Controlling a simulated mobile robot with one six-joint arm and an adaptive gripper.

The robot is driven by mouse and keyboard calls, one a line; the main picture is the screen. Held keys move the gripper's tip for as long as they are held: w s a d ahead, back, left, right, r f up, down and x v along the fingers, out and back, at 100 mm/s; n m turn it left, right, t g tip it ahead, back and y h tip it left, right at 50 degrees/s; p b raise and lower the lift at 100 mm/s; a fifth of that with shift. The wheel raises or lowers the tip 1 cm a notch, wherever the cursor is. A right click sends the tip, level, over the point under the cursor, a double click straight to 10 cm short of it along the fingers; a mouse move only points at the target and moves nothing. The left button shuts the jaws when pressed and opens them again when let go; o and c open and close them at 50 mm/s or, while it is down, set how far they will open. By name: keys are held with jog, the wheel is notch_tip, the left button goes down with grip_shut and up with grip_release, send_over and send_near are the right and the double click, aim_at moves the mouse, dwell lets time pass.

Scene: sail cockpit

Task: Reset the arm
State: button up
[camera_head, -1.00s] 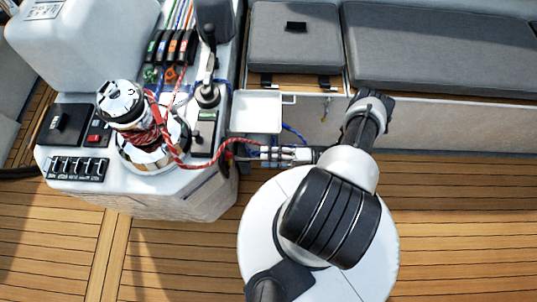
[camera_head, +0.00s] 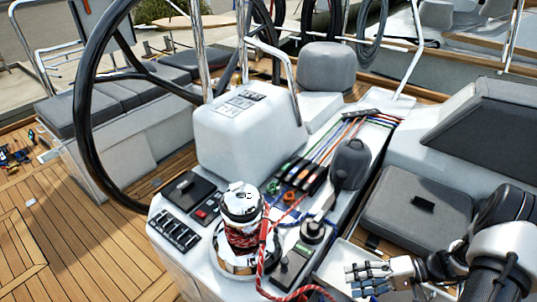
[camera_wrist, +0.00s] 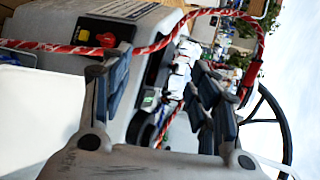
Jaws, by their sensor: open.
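My arm (camera_head: 487,262) reaches in from the lower right in the head view. My gripper (camera_head: 352,280) points left beside the console, with its fingers apart. In the wrist view my gripper (camera_wrist: 168,68) is open, and nothing shows clamped between the fingers. A red-and-white rope (camera_wrist: 80,49) crosses that view beyond the fingers. I cannot tell whether it touches them. In the head view the rope (camera_head: 262,262) wraps the chrome winch (camera_head: 240,204) and trails toward the lower right, near my gripper.
The white console (camera_head: 185,258) carries a switch panel (camera_head: 174,229), a black lever (camera_head: 350,165) and rope clutches (camera_head: 304,175). The steering wheel (camera_head: 85,130) stands at left. A grey cushion (camera_head: 415,210) lies close to my arm. The wooden deck (camera_head: 80,240) at lower left is mostly clear.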

jog(key=s+a+r+n+g+h, duration=0.15)
jog(key=a+r+h, duration=0.25)
jog(key=r, duration=0.6)
jog(key=s+a+r+n+g+h, duration=0.1)
jog(key=s+a+r+h, duration=0.2)
jog(key=r, duration=0.8)
jog(key=s+a+r+t+h, duration=0.3)
jog(key=s+r+t+h, duration=0.3)
jog(key=s+r, duration=0.3)
jog(key=shift+s+a+r, duration=0.15)
jog(key=shift+a+r, duration=0.15)
jog(key=shift+a, duration=0.1)
